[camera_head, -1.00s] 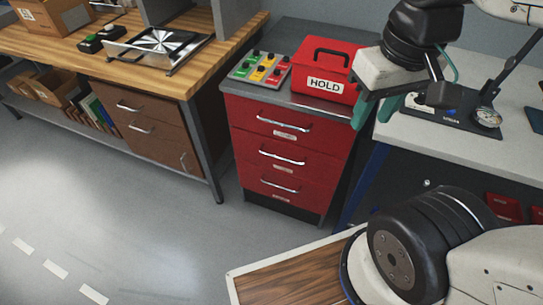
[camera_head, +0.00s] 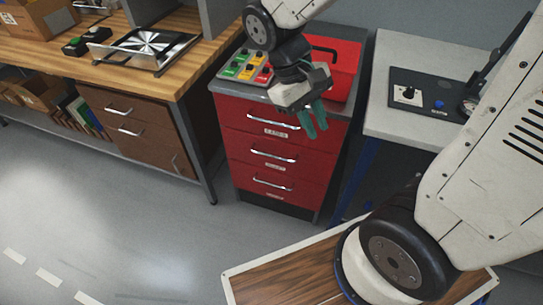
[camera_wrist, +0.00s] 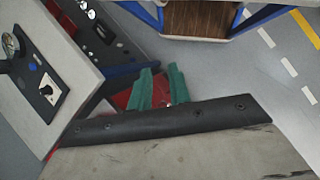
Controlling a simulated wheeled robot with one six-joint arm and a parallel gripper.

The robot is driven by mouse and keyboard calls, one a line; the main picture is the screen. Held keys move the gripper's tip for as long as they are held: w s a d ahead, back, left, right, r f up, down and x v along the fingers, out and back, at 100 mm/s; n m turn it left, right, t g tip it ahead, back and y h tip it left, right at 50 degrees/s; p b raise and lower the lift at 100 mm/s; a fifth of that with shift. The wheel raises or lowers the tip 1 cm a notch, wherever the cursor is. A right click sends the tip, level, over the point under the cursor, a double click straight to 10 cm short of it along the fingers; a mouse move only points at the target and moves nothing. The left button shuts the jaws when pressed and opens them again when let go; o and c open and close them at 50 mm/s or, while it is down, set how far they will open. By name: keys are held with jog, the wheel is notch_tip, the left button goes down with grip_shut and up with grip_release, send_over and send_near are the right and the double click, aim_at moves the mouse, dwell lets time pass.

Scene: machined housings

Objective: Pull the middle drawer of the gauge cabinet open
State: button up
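The red gauge cabinet (camera_head: 236,140) has three drawers, each with a silver bar handle and a small label; all look closed. The middle drawer (camera_head: 300,165) has its handle (camera_head: 273,156) across its front. My gripper (camera_head: 313,122) hangs at the top front edge of the cabinet, to the right of the top drawer's handle (camera_head: 262,121) and above the middle one. Its green fingers are apart, with nothing held. In the wrist view the fingers (camera_wrist: 160,88) show a gap, with a little red cabinet behind them.
A red box (camera_head: 347,70) and a button panel (camera_head: 240,66) stand on the cabinet top. A wooden workbench (camera_head: 150,75) is to the left, a grey table (camera_head: 390,115) close on the right. The floor in front of the cabinet is clear.

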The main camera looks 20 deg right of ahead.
jog(key=w+a+f+n+h, duration=0.1)
jog(key=w+f+h, duration=0.35)
jog(key=f, duration=0.45)
jog(key=w+a+f+n+h, duration=0.1)
jog(key=w+f+n+h, duration=0.15)
jog(key=w+f, duration=0.4)
jog(key=t+h, duration=0.4)
jog(key=t, duration=0.7)
send_near(272, 156)
jog(key=x, duration=0.3)
jog(key=shift+m, duration=0.25)
jog(key=x, duration=0.7)
jog(key=shift+w+f, duration=0.25)
grip_shut()
